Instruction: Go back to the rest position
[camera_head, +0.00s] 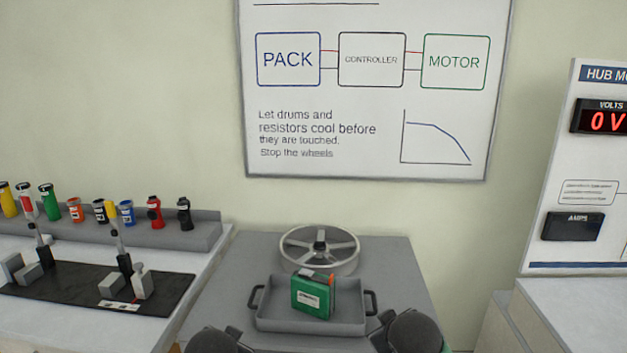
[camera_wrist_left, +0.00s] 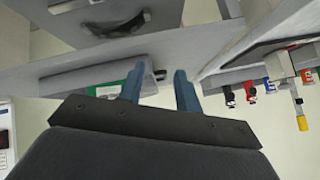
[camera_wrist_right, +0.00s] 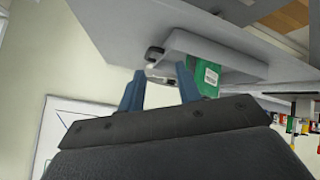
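A grey tray (camera_head: 275,317) with dark side handles sits on the grey bench. A green pack with a white label (camera_head: 310,295) stands upright in it. My left gripper (camera_head: 235,333) is at the tray's near left, with its fingers (camera_wrist_left: 158,80) apart and empty. My right gripper (camera_head: 382,330) is at the near right, just outside the right handle (camera_head: 371,301). Its fingers (camera_wrist_right: 161,82) are apart, with the tray's end and a handle beyond them. Neither gripper appears to touch the tray.
A spoked wheel (camera_head: 320,250) lies behind the tray on the bench. At left, a rack (camera_head: 140,235) holds several coloured connectors behind a black mat (camera_head: 85,285). A meter panel (camera_head: 590,180) reading 0 V stands at right. A wiring board (camera_head: 370,95) hangs on the wall.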

